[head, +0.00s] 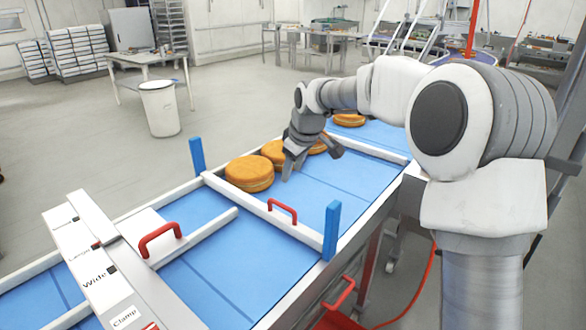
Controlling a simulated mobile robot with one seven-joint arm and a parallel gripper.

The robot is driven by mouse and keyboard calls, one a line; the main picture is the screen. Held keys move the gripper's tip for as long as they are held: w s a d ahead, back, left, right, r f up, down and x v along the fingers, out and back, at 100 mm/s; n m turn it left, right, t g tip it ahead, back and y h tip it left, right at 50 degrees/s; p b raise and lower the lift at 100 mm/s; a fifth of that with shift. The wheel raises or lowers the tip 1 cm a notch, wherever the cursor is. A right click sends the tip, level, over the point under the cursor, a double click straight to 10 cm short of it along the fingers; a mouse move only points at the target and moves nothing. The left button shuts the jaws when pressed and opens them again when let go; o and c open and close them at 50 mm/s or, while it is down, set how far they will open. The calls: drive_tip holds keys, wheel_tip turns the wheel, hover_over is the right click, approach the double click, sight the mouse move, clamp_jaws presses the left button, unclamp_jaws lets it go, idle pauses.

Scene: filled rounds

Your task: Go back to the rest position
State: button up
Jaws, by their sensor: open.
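My gripper (312,166) hangs from my arm over the blue belt (340,187), with its two fingers spread apart and nothing seen between them. It is just right of a group of round orange-brown filled rounds. The nearest round (250,173) lies on the belt against the white cross bar. A second round (273,153) lies just behind it, partly covered by my gripper. A third round (318,147) shows partly behind my gripper. Another round (349,120) lies farther back on the belt, beyond my arm.
A white cross bar (262,213) with a red handle (282,209) spans the belt between two blue posts (331,230). A white labelled panel (95,262) stands at the front left. A white bin (160,108) and table stand on open floor behind.

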drive_tip(key=shift+r, duration=0.1)
drive_tip(key=s+d+r+m+h, duration=0.1)
drive_tip(key=s+d+r+m, duration=0.3)
drive_tip(key=s, duration=0.6)
drive_tip(key=s+d+r+m+h, duration=0.1)
drive_tip(key=s+d+r, duration=0.3)
drive_tip(key=s+d, duration=0.45)
drive_tip(key=s+d+f+m, duration=0.1)
drive_tip(key=s+f+m, duration=0.1)
drive_tip(key=s, duration=0.7)
drive_tip(key=s+d+f+m+t, duration=0.1)
drive_tip(key=s+d+m, duration=0.1)
drive_tip(key=s, duration=0.7)
drive_tip(key=shift+s+d+f+m, duration=0.2)
drive_tip(key=shift+f+m, duration=0.2)
drive_tip(key=shift+m, duration=0.5)
drive_tip(key=shift+w+a, duration=0.1)
drive_tip(key=shift+a, duration=0.1)
